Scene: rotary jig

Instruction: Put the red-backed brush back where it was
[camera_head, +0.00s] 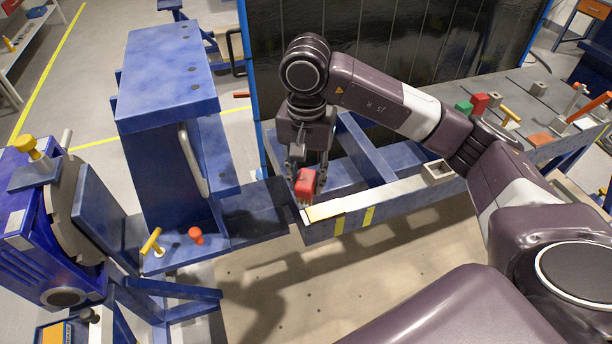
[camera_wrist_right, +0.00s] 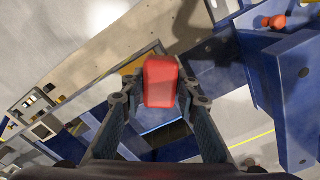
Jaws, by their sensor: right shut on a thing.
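The red-backed brush (camera_head: 306,182) is held between the fingers of my right gripper (camera_head: 306,168), above the left end of the blue beam with the pale strip. In the right wrist view its red back (camera_wrist_right: 161,82) faces the camera between the two fingertips (camera_wrist_right: 160,98). I cannot tell whether the brush touches the beam below. My left gripper does not show in either view.
The blue beam (camera_head: 320,232) carries yellow marks and a small square holder (camera_head: 437,172). At the right, a grey bench (camera_head: 545,85) holds green and red blocks. A red knob (camera_head: 196,235) and a yellow T-handle (camera_head: 152,243) stand on the blue jig at left.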

